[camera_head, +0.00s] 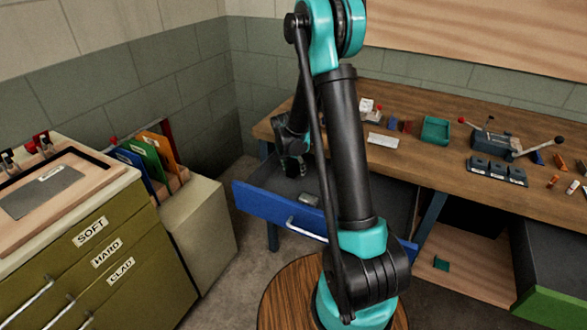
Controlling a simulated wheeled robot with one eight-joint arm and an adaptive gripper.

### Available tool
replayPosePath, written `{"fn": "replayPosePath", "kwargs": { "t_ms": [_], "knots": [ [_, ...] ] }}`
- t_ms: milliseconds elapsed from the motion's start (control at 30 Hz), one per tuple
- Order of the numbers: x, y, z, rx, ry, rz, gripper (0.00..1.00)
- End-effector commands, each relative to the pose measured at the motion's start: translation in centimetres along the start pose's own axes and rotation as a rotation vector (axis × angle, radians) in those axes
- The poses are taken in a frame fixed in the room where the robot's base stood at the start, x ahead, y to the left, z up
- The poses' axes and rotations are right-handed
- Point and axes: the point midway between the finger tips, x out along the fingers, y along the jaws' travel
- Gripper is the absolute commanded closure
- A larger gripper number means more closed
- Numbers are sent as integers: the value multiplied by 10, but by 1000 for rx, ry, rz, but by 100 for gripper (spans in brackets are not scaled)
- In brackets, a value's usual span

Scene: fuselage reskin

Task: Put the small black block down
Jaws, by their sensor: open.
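My gripper (293,168) is open and points down over the open blue drawer (272,212) under the wooden bench. A small dark block with a pale grey top (309,199) lies in the drawer, below and slightly right of my gripper and apart from it. I cannot tell for sure that it is the small black block. My arm hides the middle of the drawer. Several black blocks with pale labels (497,171) stand in a row on the bench at the right.
The bench (430,168) also carries a teal tray (436,130), a white card (383,140) and a lever device (492,143). An olive cabinet (100,260) and a folder rack (172,185) stand at the left. A green drawer (550,305) juts out at the lower right.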

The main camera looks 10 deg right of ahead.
Motion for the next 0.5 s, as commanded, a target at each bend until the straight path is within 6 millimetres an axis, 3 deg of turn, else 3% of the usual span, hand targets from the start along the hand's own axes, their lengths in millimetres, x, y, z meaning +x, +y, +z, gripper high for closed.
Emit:
{"fn": "replayPosePath", "kwargs": {
  "t_ms": [233,500],
  "knots": [
    [-13,0,0,-1,0,0,42],
    [-57,0,0,-1,0,0,42]
  ]
}}
